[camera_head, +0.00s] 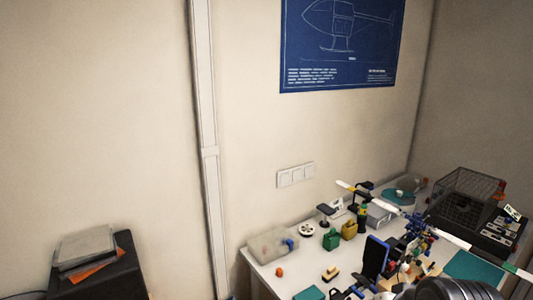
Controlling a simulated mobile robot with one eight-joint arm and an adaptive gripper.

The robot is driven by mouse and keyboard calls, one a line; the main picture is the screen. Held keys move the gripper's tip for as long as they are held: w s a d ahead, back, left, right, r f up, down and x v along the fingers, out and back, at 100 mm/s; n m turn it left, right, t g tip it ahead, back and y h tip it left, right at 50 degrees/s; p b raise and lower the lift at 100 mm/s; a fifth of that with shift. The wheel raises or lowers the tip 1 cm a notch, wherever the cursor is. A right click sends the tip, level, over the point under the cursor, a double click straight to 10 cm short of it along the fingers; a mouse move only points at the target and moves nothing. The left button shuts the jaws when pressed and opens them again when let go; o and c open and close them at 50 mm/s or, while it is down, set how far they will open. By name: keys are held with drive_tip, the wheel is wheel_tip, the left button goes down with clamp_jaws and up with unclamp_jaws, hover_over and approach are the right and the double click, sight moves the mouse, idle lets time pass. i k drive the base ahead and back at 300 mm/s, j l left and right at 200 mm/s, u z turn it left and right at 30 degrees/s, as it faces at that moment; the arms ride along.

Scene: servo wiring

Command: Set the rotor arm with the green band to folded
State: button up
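A model helicopter with a dark blue and multicoloured rotor hub (415,224) stands on the white table at the right. One long pale rotor arm (376,198) reaches from the hub to the upper left, with a yellow-orange band near its tip. Another pale arm (453,241) reaches to the lower right. Farther along that line a pale bar with a green band (510,268) runs to the right picture edge; whether it is the same arm I cannot tell. A dark rounded part at the bottom right seems to be my arm. My gripper is not in view.
The white table (258,271) holds a clear box (272,244), a green and a yellow block, a dark blue upright panel (375,257), and teal mats. A black wire basket (470,188) stands at the back right. A dark cabinet (100,272) stands apart at the left.

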sight(504, 265)
drive_tip(key=z, duration=1.25)
